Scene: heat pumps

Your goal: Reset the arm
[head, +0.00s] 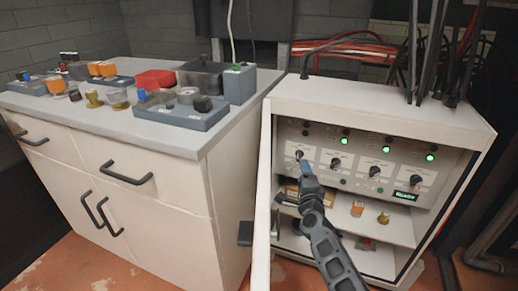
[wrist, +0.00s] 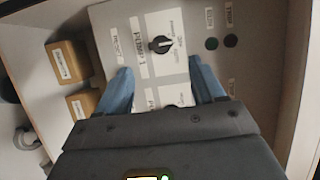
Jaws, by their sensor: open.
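My arm reaches into the open control cabinet (head: 372,97) in the head view. My gripper (head: 302,165) is just in front of the leftmost knob (head: 299,155) on the panel. In the wrist view my gripper (wrist: 160,88) is open, with a blue finger on each side and nothing between them but the panel (wrist: 110,20) behind. The black knob (wrist: 160,45) labelled pump 1 shows beyond the fingertips, apart from them. Its pointer is roughly sideways in the wrist view.
Several knobs sit in a row on the panel, with green lamps (head: 386,149) above. The shelf below holds an orange part (head: 357,208), a brass part (head: 383,217) and boxes (wrist: 68,62). A cabinet door (head: 262,200) stands open at left, beside a counter (head: 60,115) carrying several parts.

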